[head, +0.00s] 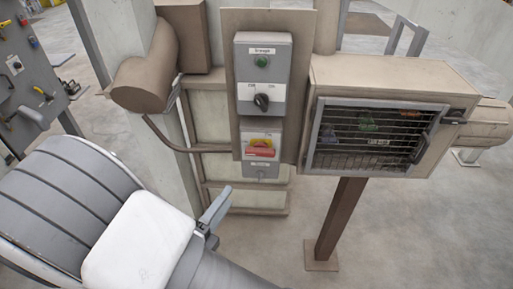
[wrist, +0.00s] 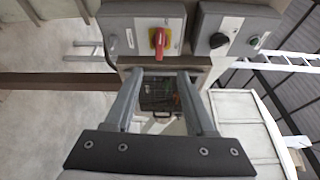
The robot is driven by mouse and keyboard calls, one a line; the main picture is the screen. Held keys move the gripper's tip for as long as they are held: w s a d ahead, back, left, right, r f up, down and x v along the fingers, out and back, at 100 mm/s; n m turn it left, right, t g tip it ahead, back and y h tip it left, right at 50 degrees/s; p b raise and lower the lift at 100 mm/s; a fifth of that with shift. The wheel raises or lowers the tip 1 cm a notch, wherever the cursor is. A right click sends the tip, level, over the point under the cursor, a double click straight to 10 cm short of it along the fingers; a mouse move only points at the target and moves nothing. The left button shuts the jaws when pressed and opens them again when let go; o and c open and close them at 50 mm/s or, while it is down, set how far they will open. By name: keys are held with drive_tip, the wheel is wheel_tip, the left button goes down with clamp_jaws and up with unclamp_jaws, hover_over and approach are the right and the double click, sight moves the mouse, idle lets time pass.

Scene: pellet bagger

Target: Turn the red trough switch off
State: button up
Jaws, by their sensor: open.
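The red trough switch (head: 261,148) is a red rotary handle on a yellow plate, set in a grey box low on the brown panel. Its handle lies roughly level in the head view. In the turned wrist view, the red switch (wrist: 159,41) stands upright in the picture, just beyond the fingertips. My gripper (head: 216,207) is left of and below the switch in the head view. In the wrist view my gripper (wrist: 158,74) is open, with nothing between its fingers and the switch lined up with the gap. It appears apart from the switch.
Above the red switch, a grey box has a black selector knob (head: 261,102) and a green button (head: 265,62). A barred cabinet (head: 375,137) on a brown post (head: 339,220) stands to the right. A bent pipe (head: 180,140) runs left of the panel.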

sight(259, 155)
drive_tip(key=shift+n, duration=0.3)
drive_tip(key=p+x, duration=0.1)
drive_tip(key=x, duration=1.6)
drive_tip(key=shift+w+d+f, duration=0.1)
drive_tip(key=shift+d, duration=0.05)
clamp_jaws()
